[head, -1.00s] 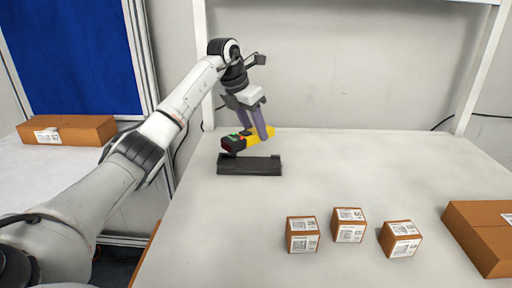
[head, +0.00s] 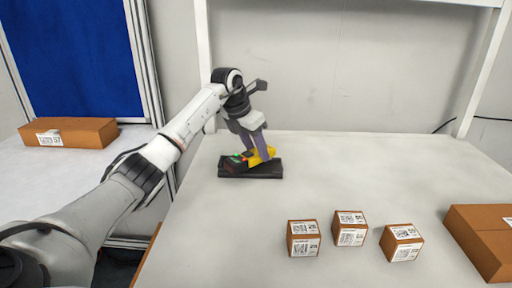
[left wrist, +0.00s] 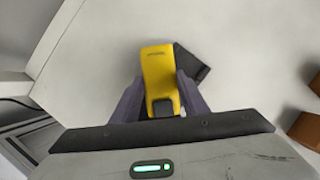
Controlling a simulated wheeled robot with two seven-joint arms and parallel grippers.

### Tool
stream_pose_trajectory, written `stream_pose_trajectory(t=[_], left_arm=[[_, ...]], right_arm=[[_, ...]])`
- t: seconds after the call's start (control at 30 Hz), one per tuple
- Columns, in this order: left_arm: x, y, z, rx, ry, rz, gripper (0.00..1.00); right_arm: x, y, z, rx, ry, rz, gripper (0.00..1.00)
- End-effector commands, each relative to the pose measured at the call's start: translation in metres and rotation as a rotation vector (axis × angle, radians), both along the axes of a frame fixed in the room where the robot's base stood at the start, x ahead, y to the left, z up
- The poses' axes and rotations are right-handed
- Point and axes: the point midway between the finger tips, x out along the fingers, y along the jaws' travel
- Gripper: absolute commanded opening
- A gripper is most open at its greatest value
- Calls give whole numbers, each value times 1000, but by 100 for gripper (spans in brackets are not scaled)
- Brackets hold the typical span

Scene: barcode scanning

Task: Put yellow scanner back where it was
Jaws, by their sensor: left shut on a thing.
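The yellow scanner (head: 262,155) has a dark head with a green patch and lies low over the black holder (head: 265,174) on the table's left part. Its head appears to rest on the holder; I cannot tell whether it is fully seated. My left gripper (head: 260,157) is shut on the scanner from above. In the left wrist view the scanner (left wrist: 160,78) sits between the two fingers (left wrist: 158,98), and a dark corner of the holder (left wrist: 193,66) shows behind it. My right gripper is not in view.
Three small labelled boxes (head: 303,238) stand at the front middle of the table (head: 370,170). A larger carton (head: 485,235) is at the right edge. Another carton (head: 70,132) lies on the left side table. The middle of the table is clear.

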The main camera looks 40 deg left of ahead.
Motion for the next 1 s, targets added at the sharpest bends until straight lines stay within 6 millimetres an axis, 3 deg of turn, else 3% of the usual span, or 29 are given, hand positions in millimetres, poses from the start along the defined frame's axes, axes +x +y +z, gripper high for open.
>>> stream_pose_trajectory(t=[0.07, 0.1, 0.2, 0.57, 0.67, 1.0], left_arm=[[0, 0, -2, 1, 0, 0, 11], [0, 0, -3, 0, 1, 0, 45], [0, 0, -2, 0, 1, 0, 59], [1, 0, 4, -2, -3, 1, 59], [-2, 1, 16, 0, -3, 1, 59], [-31, 4, 84, 2, -4, 2, 59]], right_arm=[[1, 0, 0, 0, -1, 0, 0], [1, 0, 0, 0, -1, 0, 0], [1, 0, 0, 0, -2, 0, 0], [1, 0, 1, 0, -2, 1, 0], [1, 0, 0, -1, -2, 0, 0], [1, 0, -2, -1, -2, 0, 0]])
